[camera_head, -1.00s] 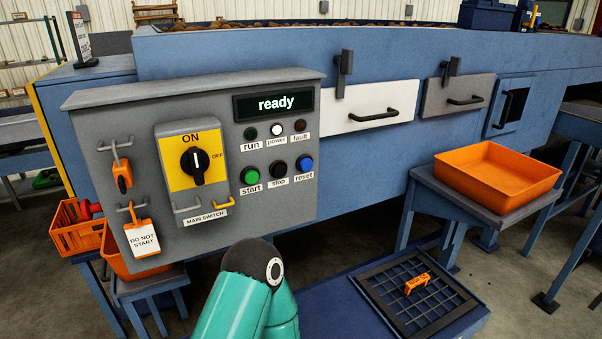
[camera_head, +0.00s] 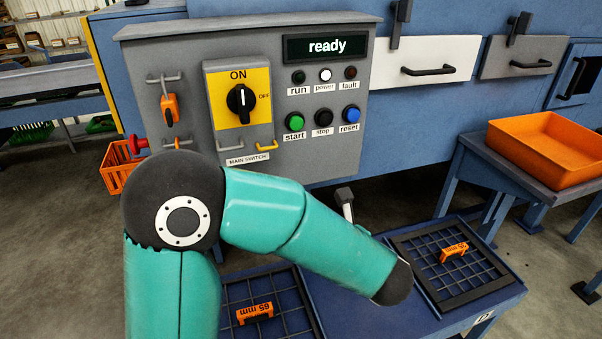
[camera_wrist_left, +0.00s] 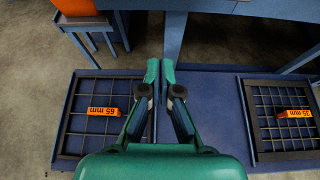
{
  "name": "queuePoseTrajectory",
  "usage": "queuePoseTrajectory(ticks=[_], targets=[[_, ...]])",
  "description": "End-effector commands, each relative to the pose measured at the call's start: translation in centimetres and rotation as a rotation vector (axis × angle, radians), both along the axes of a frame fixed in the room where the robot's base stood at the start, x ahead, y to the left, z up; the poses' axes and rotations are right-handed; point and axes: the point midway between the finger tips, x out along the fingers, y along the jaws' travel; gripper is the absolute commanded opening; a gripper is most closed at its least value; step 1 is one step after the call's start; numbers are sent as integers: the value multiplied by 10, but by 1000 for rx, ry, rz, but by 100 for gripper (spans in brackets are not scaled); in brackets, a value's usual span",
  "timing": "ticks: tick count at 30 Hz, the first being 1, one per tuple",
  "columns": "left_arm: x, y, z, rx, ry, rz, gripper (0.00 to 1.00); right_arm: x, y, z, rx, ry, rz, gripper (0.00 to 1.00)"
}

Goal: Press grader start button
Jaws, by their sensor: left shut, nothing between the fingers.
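The green start button (camera_head: 294,122) sits on the grey control panel (camera_head: 185,55), left of the black stop button (camera_head: 323,117) and blue reset button (camera_head: 351,114). The display (camera_head: 326,46) reads "ready". The power lamp (camera_head: 325,74) is white; the run lamp (camera_head: 298,77) is dark. The main switch (camera_head: 241,103) points to ON. My left arm crosses below the panel in the head view, its gripper not clearly visible there. In the left wrist view my left gripper (camera_wrist_left: 160,72) is shut and empty above the blue platform, away from the button. My right gripper is not in view.
Two sieve grids with orange tags, 65 mm (camera_head: 255,313) and 35 mm (camera_head: 454,252), lie on the blue platform (camera_head: 350,310). An orange tray (camera_head: 556,143) stands on a stand at the right. An orange lock (camera_head: 169,108) hangs at the panel's left.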

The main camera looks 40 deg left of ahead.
Motion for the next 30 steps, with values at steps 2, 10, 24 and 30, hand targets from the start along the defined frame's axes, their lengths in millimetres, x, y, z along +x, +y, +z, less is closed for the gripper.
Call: queuePoseTrajectory(ticks=[2, 10, 24, 30], targets=[[5, 6, 50, 139, -78, -21, 0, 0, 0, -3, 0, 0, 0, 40], [-1, 13, 139, 378, -215, -6, 0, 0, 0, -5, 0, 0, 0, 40], [-1, 16, 144, 392, -223, -3, 0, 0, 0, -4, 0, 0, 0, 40], [8, 35, 144, 393, -221, 1, 0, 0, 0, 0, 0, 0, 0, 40]])
